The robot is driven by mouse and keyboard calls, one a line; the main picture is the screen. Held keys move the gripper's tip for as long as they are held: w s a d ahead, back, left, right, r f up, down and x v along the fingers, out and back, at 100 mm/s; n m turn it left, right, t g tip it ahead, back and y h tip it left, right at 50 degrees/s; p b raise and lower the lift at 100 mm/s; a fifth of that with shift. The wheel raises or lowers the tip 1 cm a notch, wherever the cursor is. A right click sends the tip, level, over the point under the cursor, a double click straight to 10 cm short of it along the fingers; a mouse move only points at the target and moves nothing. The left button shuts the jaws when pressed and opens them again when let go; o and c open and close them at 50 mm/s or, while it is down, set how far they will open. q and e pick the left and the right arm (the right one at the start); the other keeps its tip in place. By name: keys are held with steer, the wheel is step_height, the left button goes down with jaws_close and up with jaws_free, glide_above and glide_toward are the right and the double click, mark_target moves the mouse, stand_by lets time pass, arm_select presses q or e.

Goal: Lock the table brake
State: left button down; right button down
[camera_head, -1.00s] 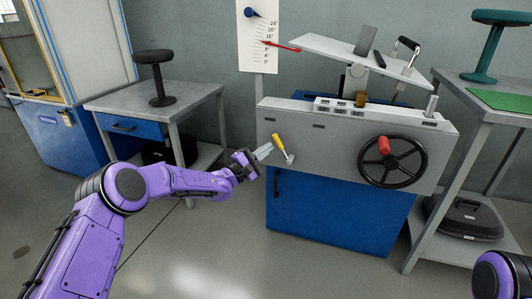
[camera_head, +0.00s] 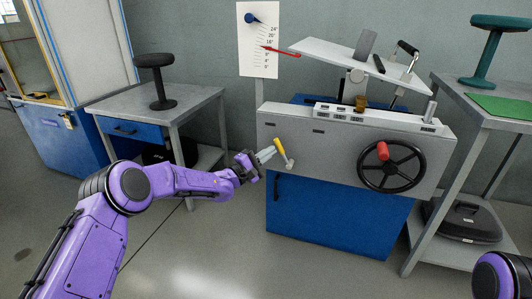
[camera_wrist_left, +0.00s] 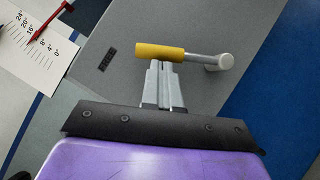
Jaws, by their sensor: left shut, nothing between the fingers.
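The table brake appears to be the small lever with a yellow handle (camera_head: 279,146) on the front left of the grey machine housing (camera_head: 335,140). Its metal shaft slants down to the right to a round pivot. In the left wrist view the yellow handle (camera_wrist_left: 160,52) lies across the picture, its metal end on the right. My left gripper (camera_head: 269,152) is shut and empty at the left side of the handle. In the wrist view its fingertips (camera_wrist_left: 163,66) are at the handle's lower edge; they seem to touch it. My right gripper is out of view.
A black handwheel (camera_head: 391,187) with a red knob (camera_head: 383,150) is on the housing's right. Above is a tilted white tabletop (camera_head: 340,52), beside an angle scale (camera_head: 259,58) with a red pointer. A side table (camera_head: 195,97) with a black stool stands left. Open floor lies in front.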

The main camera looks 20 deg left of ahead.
arm_select(q)
steer(key=d+r+m+g+y+p, duration=0.1)
steer(key=d+m+p, duration=0.1)
steer(key=p, duration=0.3)
steer(key=d+r+m+g+y+p, duration=0.1)
steer(key=d+m+g+p, duration=0.1)
steer(key=d+m+p, duration=0.1)
steer(key=d+r+m+g+y+p, duration=0.1)
steer(key=d+m+p, duration=0.2)
steer(key=p, duration=0.4)
steer(key=shift+s+r+m+g+y, duration=0.15)
steer(key=shift+m+g+y, duration=0.15)
steer(key=shift+m, duration=0.4)
steer(key=w+a+r+p+v, duration=0.1)
steer(key=p+v, duration=0.4)
steer(key=v, duration=0.7)
steer(key=shift+a, duration=0.85)
steer(key=shift+r, duration=0.1)
